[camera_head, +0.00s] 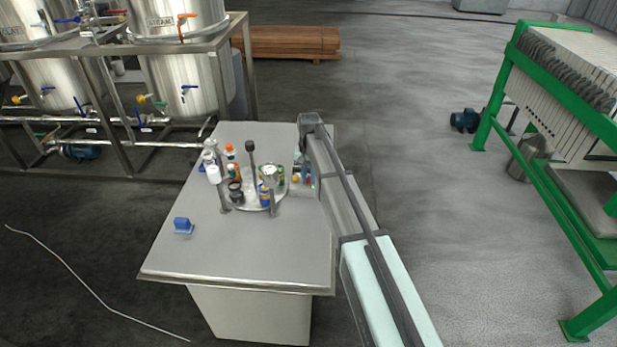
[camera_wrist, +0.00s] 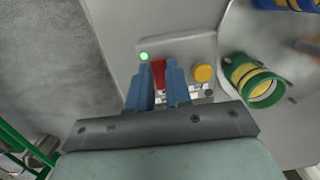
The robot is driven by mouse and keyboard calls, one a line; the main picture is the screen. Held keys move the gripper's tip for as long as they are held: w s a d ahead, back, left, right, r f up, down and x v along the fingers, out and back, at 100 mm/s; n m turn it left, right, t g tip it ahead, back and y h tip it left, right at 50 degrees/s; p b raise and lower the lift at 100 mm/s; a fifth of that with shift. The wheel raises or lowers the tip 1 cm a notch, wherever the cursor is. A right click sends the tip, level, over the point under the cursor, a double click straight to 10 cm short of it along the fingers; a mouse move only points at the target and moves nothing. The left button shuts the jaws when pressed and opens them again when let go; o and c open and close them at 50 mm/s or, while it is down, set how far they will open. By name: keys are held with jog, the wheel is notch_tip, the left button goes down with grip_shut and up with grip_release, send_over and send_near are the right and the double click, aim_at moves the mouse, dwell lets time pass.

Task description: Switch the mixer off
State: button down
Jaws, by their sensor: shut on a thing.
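A pale grey control box (camera_wrist: 205,50) carries a lit green lamp (camera_wrist: 144,57), a red switch (camera_wrist: 159,73) and a round yellow knob (camera_wrist: 203,73). In the head view the box (camera_head: 298,189) sits on the table at the right of a round plate (camera_head: 247,204) crowded with bottles and jars. My gripper (camera_wrist: 160,80) has its blue fingers on both sides of the red switch and is shut on it. The fingers hide part of the switch, so I cannot tell its position. In the head view my arm mostly covers my gripper.
Upright posts stand around the plate on the grey table (camera_head: 225,250). A green and yellow jar (camera_wrist: 252,82) stands close to the right of the box.

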aim_at(309, 178)
jog(key=c, duration=1)
grip_release()
jog(key=shift+c, duration=0.2)
notch_tip(309, 178, up, 14)
jog(key=w, duration=0.1)
jog(key=shift+w+f, duration=0.15)
jog(key=shift+w, duration=0.1)
